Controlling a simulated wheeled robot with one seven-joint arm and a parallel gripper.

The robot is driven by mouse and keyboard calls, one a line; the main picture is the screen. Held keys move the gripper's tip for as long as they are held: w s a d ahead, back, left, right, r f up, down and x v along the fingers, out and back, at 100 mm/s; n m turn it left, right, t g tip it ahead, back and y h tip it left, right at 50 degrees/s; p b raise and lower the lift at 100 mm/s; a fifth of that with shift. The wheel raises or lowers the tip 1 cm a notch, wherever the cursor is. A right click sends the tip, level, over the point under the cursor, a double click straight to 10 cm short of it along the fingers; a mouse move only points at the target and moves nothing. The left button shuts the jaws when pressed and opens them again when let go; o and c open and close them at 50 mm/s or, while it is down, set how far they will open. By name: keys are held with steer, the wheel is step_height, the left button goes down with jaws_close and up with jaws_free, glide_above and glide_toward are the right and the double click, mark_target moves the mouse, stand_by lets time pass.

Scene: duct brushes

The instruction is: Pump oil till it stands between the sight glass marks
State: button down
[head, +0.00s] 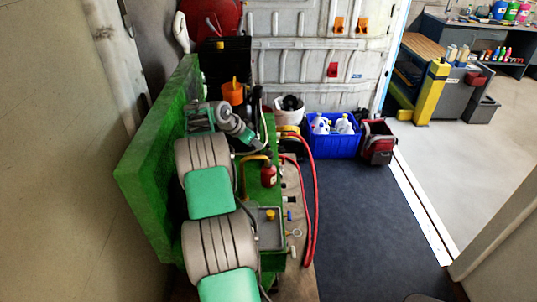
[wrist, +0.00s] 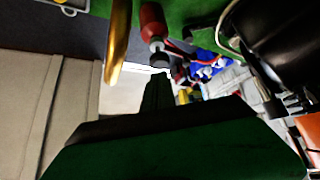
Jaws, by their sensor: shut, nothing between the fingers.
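I cannot make out the sight glass, its marks or an oil level in either view. A green machine (head: 150,170) stands along the left wall. A bent yellow bar (head: 243,178) rises on its deck and shows in the wrist view (wrist: 118,40), left of my gripper. A small red cylinder (head: 268,176) stands beside the bar; the wrist view shows a red body with a dark end (wrist: 152,22). I cannot tell which part is the pump. My gripper (wrist: 157,92) is shut and empty, its fingertips apart from the red body. My arm hides part of the deck.
Red hoses (head: 314,205) run down the machine's right side. A blue crate (head: 335,147) with white bottles, a red and grey container (head: 378,143) and an orange bucket (head: 232,93) stand farther back. The dark floor (head: 370,220) at right is mostly clear.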

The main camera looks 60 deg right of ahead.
mark_target(268, 153)
steer(key=x, duration=0.5)
steer(key=shift+d+f+b, duration=0.2)
steer(key=shift+f+b, duration=0.1)
steer(key=shift+b, duration=0.1)
